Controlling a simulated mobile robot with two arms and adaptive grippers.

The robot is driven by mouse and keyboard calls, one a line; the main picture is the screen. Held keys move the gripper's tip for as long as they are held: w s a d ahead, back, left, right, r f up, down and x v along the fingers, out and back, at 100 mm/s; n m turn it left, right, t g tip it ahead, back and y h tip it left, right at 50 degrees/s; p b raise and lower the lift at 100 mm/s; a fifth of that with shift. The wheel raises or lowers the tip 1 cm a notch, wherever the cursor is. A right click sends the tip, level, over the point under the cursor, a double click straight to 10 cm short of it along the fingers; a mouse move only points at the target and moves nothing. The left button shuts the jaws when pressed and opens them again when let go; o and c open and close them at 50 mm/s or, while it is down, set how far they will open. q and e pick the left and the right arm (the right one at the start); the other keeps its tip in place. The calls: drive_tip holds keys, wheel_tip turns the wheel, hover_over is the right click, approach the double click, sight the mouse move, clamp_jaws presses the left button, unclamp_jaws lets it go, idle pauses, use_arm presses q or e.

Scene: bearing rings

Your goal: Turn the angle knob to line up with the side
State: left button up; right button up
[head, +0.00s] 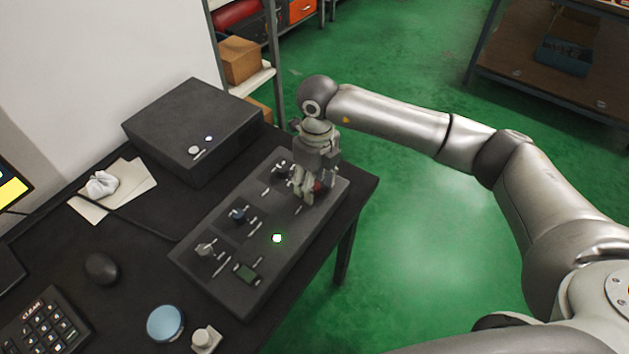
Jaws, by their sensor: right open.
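A dark control panel box (222,283) lies on the black table. I cannot tell which is the angle knob. A green light (277,238) glows near its right edge. My right gripper (306,196) points down over the far right part of the panel, open, close to a small red part (318,186). Its fingers partly hide that area, and I cannot tell whether they touch anything. My left gripper is out of view.
A dark box (190,125) stands behind the panel. A mouse (102,268), a keypad (45,325), a blue round lid (165,323) and a small white-topped item (205,340) lie at the left and front. Crumpled paper (102,184) lies at the back left. Green floor is clear on the right.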

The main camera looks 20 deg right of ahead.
sight(316, 184)
wheel_tip(316, 184, up, 12)
drive_tip(key=shift+w+d, duration=0.15)
drive_tip(key=shift+d, duration=0.1)
drive_tip(key=shift+f, duration=0.1)
idle(0.5)
